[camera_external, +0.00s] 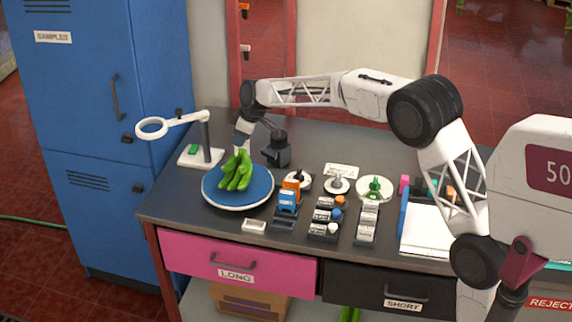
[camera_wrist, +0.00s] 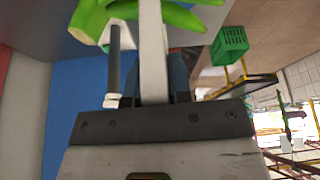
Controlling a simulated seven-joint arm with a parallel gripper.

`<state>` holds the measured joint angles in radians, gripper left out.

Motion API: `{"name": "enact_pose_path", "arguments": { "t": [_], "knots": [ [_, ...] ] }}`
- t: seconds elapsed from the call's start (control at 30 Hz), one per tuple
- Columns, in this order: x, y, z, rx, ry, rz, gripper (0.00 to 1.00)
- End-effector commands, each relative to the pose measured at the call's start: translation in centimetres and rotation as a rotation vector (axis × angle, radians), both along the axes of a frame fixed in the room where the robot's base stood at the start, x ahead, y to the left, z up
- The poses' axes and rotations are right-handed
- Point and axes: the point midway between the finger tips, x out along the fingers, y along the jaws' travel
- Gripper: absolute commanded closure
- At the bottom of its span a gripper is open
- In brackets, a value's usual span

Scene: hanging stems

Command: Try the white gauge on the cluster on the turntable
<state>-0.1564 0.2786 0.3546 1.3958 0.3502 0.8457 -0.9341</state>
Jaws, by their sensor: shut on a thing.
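The green cluster (camera_external: 235,172) of finger-like fruit stands on the blue turntable (camera_external: 262,188) with a white rim. The cluster also shows at the top of the wrist view (camera_wrist: 180,14). My gripper (camera_external: 242,139) is just above and behind the cluster, pointing down. It is shut on the white gauge (camera_wrist: 152,55), a pale bar running up the wrist view toward the cluster. The gauge's far end overlaps the green fruit there; I cannot tell whether they touch. In the external view the gauge is small and partly hidden by the cluster.
A ring magnifier on a stand (camera_external: 207,140) is left of the turntable. A dark block (camera_external: 276,150) stands behind it. Small labelled blocks (camera_external: 325,218) and round dishes (camera_external: 374,187) fill the table's middle. A small white tray (camera_external: 254,226) lies at the front edge.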

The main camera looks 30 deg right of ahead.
Motion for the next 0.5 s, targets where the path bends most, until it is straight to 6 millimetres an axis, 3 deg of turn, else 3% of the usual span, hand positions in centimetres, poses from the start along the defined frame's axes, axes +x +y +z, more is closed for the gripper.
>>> {"name": "enact_pose_path", "arguments": {
  "t": [0.5],
  "knots": [
    [0.0, 0.0, -2.3, 0.0, 0.0, 0.001, 1.0]
  ]
}}
